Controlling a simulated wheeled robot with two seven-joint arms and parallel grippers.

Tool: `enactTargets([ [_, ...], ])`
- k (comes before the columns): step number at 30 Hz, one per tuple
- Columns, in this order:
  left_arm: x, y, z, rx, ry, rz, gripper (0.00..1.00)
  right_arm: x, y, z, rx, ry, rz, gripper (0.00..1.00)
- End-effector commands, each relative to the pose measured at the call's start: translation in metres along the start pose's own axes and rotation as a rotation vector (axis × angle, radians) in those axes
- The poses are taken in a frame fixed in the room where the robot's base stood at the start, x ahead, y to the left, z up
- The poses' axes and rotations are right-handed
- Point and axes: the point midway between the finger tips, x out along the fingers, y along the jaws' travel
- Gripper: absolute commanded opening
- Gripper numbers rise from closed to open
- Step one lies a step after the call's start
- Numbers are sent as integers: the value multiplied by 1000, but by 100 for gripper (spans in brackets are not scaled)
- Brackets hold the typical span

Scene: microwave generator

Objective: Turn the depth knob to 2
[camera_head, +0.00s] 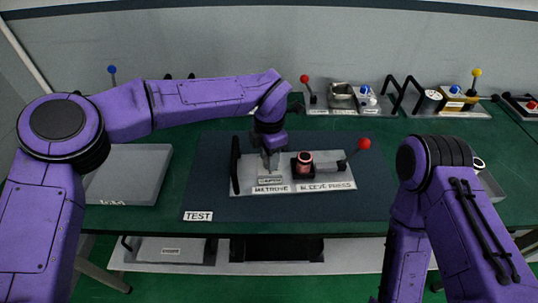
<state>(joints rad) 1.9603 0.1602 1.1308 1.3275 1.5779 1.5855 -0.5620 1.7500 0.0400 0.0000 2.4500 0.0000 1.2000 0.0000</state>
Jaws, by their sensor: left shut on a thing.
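A grey device (331,174) labelled "SLEEVE PRESS" sits on the dark blue mat in the middle of the table. It has a black upright handle (235,165) at its left end, a pinkish cylinder (304,160) in a dark holder, and a lever with a red ball (364,143) at its right. My left gripper (270,163) reaches down onto the device's left part, just left of the cylinder. It is shut on what appears to be the depth knob, which its fingers mostly hide. A small plate (270,181) lies just below; its marks are too small to read. My right gripper is out of view.
The mat (290,208) carries a "TEST" label (198,216) at its front left. A grey box (132,176) stands left of it. Several other devices, including a red-ball lever unit (318,101) and a yellow-ball one (460,100), line the back. The mat's front is clear.

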Motion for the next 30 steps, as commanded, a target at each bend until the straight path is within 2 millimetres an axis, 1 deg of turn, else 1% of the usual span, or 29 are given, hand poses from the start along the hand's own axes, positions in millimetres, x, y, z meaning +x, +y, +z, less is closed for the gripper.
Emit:
enactTargets([
  [6, 2, 0, 0, -204, 0, 0, 5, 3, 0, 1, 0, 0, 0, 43],
  [15, 2, 0, 0, -448, 1, 0, 5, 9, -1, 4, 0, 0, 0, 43],
  [21, 2, 0, 0, -561, 1, 1, 5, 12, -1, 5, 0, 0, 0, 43],
  [30, 1, 0, 0, -640, 0, 1, 5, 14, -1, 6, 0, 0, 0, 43],
])
